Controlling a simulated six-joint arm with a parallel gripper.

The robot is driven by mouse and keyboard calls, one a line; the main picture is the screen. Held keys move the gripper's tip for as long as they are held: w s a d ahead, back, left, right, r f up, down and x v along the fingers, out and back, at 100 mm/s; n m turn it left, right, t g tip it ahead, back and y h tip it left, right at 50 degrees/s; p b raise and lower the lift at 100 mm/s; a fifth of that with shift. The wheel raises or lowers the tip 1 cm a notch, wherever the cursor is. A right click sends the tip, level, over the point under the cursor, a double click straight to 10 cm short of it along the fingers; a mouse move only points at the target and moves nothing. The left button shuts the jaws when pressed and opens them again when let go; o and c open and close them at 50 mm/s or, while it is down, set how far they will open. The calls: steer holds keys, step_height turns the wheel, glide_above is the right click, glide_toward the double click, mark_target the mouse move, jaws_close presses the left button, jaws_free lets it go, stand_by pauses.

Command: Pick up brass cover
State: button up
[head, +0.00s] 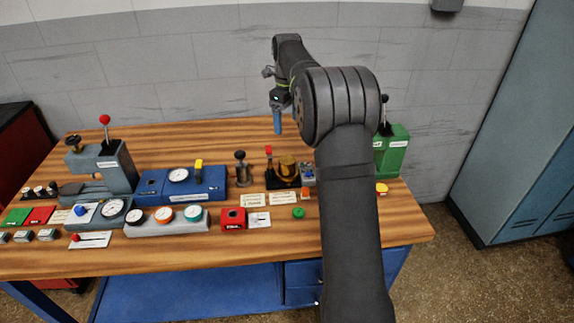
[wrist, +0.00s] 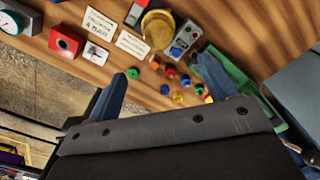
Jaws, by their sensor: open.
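The brass cover (head: 287,165) is a gold, round cap standing on a dark base on the wooden bench in the head view. In the wrist view the brass cover (wrist: 158,30) is near the top, beyond the fingertips. My gripper (head: 277,122) is above the back of the bench, apart from the cover, with one blue finger visible in the head view. In the wrist view my gripper (wrist: 163,78) shows two blue fingers spread wide with nothing held between them. The underside of the cover is hidden.
A red-knobbed lever (head: 268,152) stands just left of the cover. A small grey switch box (head: 308,173) is on its right, and a green lever box (head: 392,150) is further right. Several small coloured caps (wrist: 185,82) lie nearby. A blue gauge box (head: 182,184) stands left.

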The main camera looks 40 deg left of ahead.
mark_target(287, 159)
step_height(287, 159, down, 12)
steer(key=shift+r, duration=0.1)
steer(key=shift+s+d+f, duration=0.1)
steer(key=shift+f, duration=1.25)
steer(key=shift+s+f, duration=0.1)
steer(key=shift+f, duration=1.25)
steer(key=shift+c, duration=0.5)
steer(key=c, duration=1.1)
